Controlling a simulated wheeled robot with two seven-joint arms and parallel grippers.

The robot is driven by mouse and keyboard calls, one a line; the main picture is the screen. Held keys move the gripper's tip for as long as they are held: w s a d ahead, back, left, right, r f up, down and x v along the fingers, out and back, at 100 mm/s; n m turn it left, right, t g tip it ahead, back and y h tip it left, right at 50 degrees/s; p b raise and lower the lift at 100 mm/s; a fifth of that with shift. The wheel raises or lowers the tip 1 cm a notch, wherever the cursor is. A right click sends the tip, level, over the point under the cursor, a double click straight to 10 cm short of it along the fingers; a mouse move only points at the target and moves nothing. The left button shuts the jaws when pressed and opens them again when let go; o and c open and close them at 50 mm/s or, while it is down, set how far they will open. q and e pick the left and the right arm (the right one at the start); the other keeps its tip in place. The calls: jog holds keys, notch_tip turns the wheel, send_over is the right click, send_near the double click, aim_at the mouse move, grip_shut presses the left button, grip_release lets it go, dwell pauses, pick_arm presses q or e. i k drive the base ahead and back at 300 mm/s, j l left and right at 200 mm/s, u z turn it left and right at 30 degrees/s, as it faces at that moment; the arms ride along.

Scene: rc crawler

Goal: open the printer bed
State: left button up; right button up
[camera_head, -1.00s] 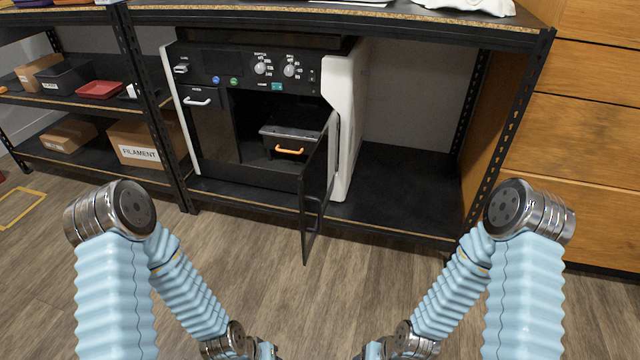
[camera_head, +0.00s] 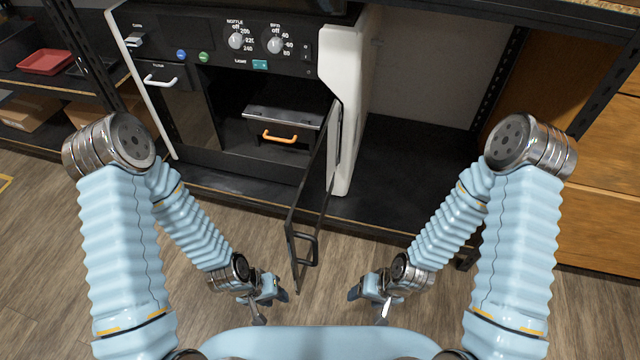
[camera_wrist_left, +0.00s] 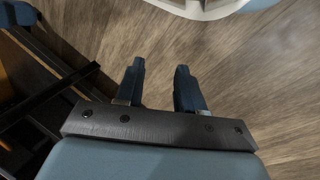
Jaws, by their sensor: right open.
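The printer (camera_head: 245,65) stands on the lower shelf, a black-fronted machine with white sides. Its door (camera_head: 312,200) is swung open towards me, with a dark handle near its free edge. Inside the chamber is the printer bed (camera_head: 284,120), a dark drawer-like block with an orange handle (camera_head: 279,137). My left gripper (camera_head: 268,303) is low in front of the printer, left of the door's edge, apart from it. In the left wrist view its two fingers (camera_wrist_left: 158,85) are spread and empty above the floor. My right gripper (camera_head: 368,300) is right of the door, open and empty.
The open door juts out between my two grippers. Shelf posts and the shelf's front edge (camera_head: 380,222) border the printer. The shelf right of the printer is empty. A red tray (camera_head: 46,62) lies on the left shelf; wooden drawers stand at right.

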aim_at(290, 109)
jog(key=k+j+u, duration=0.25)
jog(key=j, duration=0.2)
jog(key=j+u, duration=0.55)
jog(key=j, duration=0.3)
jog(key=i+j+z, duration=0.25)
jog(key=i+j, duration=0.2)
jog(key=j, duration=0.25)
